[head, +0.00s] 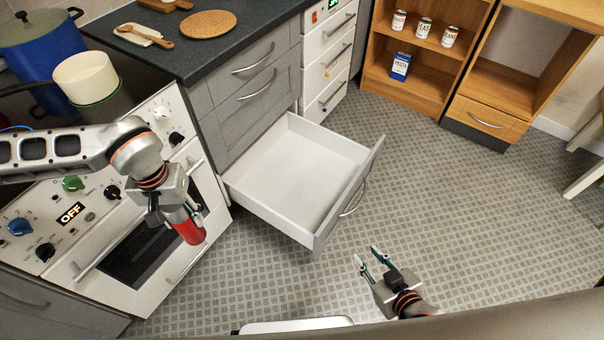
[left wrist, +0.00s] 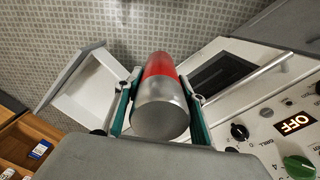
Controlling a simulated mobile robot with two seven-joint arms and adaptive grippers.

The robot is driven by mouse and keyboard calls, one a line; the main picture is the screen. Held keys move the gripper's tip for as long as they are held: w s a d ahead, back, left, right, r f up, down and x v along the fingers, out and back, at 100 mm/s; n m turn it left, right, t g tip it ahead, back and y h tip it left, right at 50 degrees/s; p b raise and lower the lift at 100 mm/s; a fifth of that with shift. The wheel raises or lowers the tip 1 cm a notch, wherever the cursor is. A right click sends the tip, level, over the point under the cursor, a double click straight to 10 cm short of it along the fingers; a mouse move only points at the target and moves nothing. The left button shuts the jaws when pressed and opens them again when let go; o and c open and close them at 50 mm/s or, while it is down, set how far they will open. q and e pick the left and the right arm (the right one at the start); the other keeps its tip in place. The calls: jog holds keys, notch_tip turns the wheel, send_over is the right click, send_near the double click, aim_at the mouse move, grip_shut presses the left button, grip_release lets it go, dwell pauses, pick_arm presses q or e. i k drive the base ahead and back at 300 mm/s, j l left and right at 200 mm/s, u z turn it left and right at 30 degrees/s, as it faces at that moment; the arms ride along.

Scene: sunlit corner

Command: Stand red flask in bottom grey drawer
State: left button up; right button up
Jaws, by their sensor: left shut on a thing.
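The red flask (head: 190,228) is held by my left gripper (head: 178,210) in front of the stove. In the left wrist view the flask (left wrist: 160,100) shows a silver end and a red body between the two fingers (left wrist: 160,112). The bottom grey drawer (head: 295,178) is pulled out, with a white, empty interior. It lies to the right of the flask in the head view, and the flask is apart from it. My right gripper (head: 371,264) is open and empty, in front of the drawer over the floor.
The stove (head: 150,200) with a blue pot (head: 45,50) and a cream pot (head: 86,78) is at left. The counter (head: 240,30) holds boards. A wooden shelf (head: 420,85) with cans stands at the back right. The floor right of the drawer is clear.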

aim_at(301, 202)
jog(key=i+l, duration=0.5)
jog(key=l, duration=0.25)
jog(key=i+l, duration=0.25)
jog(key=l, duration=0.1)
